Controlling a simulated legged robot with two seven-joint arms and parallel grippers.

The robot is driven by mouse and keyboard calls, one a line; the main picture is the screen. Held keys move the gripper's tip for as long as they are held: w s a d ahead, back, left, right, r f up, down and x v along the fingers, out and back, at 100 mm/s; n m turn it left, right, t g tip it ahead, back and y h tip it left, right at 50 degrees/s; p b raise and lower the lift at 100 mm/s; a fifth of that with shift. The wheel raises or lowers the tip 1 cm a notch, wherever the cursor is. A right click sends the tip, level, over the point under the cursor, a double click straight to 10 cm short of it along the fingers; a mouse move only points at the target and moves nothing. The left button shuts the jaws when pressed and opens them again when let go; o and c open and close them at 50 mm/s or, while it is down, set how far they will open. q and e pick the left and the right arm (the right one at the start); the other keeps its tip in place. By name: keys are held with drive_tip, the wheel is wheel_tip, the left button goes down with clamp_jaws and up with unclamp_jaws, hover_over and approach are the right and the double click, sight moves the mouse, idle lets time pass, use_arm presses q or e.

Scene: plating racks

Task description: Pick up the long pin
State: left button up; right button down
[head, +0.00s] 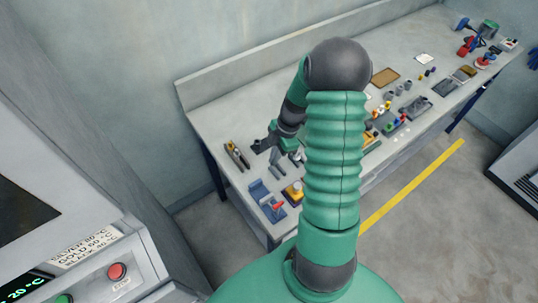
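My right arm rises from the bottom middle, bends at the top and reaches down over the left part of the workbench (215,105). My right gripper (278,146) is small and dark at the end of it, low over or at the bench top. Its fingers are too small to tell whether they are open or shut, or whether anything is between them. I cannot pick out the long pin with certainty among the small parts near the gripper; my arm hides part of the bench. My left gripper is not in view.
Left of the gripper lies a dark tool with yellow (237,155). In front are a blue holder (262,192), a red-handled part (277,206) and a yellow block (293,193). Many small parts crowd the bench to the right. A control panel with a red button (117,271) stands lower left.

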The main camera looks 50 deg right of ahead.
drive_tip(key=c, duration=2)
unclamp_jaws()
drive_tip(key=shift+d, duration=0.15)
drive_tip(key=o, duration=1.2)
drive_tip(key=shift+a, duration=0.2)
drive_tip(key=o, duration=0.4)
drive_tip(key=shift+c, duration=0.2)
drive_tip(key=shift+d, duration=0.1)
